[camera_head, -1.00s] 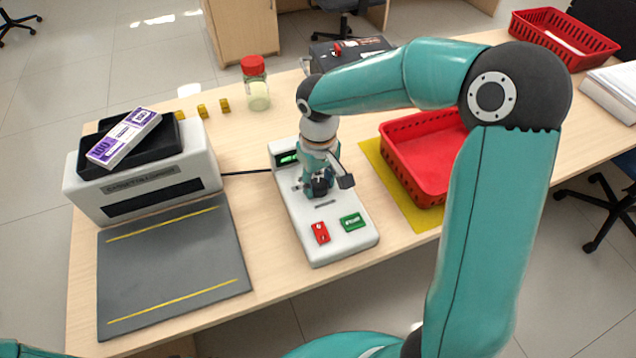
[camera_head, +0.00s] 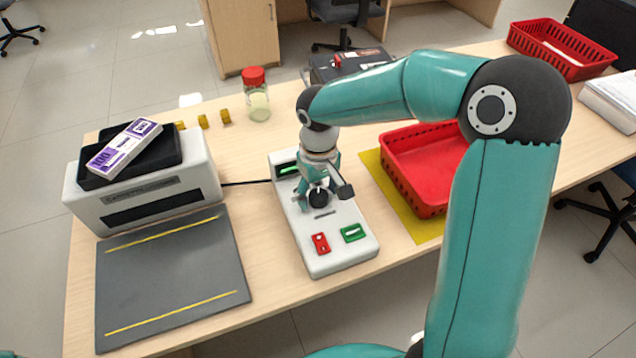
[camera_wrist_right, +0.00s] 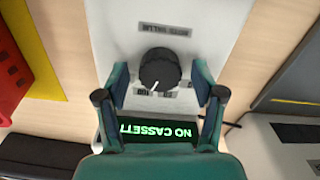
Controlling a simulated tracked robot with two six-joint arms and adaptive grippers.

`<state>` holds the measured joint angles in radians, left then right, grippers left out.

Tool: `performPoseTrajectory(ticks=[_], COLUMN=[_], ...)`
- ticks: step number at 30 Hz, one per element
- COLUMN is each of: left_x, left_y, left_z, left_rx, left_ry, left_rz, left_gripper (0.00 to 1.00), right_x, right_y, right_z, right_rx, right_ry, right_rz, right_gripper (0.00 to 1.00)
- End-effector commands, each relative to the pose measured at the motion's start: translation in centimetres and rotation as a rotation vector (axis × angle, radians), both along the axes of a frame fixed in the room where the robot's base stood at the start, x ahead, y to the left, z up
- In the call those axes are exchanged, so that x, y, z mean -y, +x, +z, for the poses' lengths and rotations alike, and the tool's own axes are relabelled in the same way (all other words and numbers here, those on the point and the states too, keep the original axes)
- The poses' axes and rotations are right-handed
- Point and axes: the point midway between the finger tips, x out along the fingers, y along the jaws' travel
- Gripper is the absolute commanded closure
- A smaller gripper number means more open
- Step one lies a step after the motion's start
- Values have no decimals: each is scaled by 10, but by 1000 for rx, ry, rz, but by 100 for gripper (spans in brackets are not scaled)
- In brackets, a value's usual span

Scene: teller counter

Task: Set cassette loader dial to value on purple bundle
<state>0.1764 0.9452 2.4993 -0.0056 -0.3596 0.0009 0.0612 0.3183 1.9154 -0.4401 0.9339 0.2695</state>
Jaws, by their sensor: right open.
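The purple bundle (camera_head: 124,146) lies tilted on the black tray of the cassette unit (camera_head: 150,195), and its band reads 100. The white loader (camera_head: 345,250) stands in the middle of the counter. Its black dial (camera_wrist_right: 160,68) shows in the right wrist view with a white pointer line and small labels beside it, partly hidden. The loader's green display (camera_wrist_right: 158,133) reads "NO CASSETT", upside down in that view. My right gripper (camera_head: 318,196) is over the dial; in the wrist view its open fingers (camera_wrist_right: 160,85) stand on either side of the dial, apart from it. My left gripper is out of view.
A red button (camera_head: 320,243) and a green button (camera_head: 353,232) sit on the loader's near end. A red basket (camera_head: 415,205) stands on a yellow mat right of it. A grey mat (camera_head: 170,280) lies at left. A red-lidded jar (camera_head: 256,95) stands behind.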

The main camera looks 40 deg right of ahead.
Motion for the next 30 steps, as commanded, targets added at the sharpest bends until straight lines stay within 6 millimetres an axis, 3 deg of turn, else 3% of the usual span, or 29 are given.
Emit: performPoseTrajectory(ticks=[5,18,24,30], left_x=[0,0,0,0], left_y=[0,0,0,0], left_z=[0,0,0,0], left_rx=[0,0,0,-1], left_ry=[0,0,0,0], left_rz=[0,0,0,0], left_gripper=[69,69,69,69], right_x=[0,0,0,0], right_y=[1,2,1,1], right_z=[17,98,116,119], right_rx=[6,6,3,2], right_ry=[0,0,1,0], right_rz=[-1,0,1,1], right_gripper=[32,32,32,32])
